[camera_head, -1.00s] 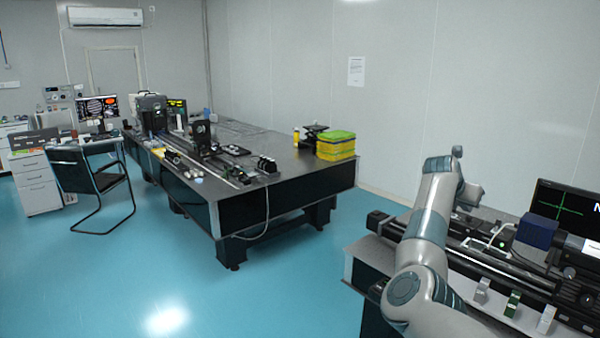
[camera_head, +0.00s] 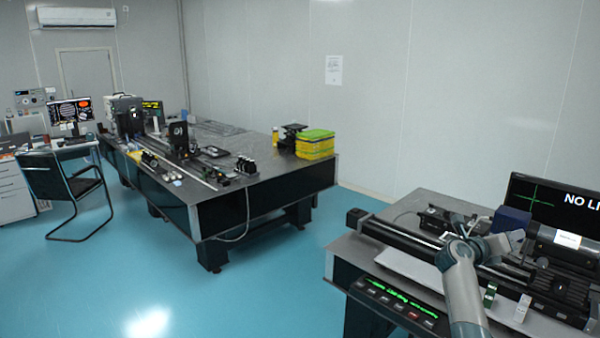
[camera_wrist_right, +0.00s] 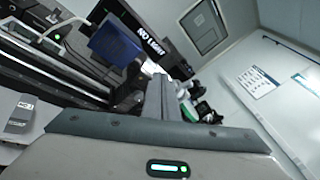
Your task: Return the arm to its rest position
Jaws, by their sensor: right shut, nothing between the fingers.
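My right arm (camera_head: 460,285) comes up from the bottom edge at the lower right of the head view, bent over the near optical table (camera_head: 345,262). My right gripper (camera_wrist_right: 160,88) shows in the wrist view with its fingers together and nothing between them. In the head view, its fingertips are hard to make out against the equipment. My left arm and left gripper are not in view.
Close to my right arm are a black rail (camera_head: 400,238), a blue box (camera_head: 511,220), a monitor (camera_head: 550,197) and a green-lit panel (camera_head: 398,302). A far optical table (camera_head: 270,190) and chair (camera_head: 62,190) stand left. Blue floor (camera_head: 270,290) between the tables is clear.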

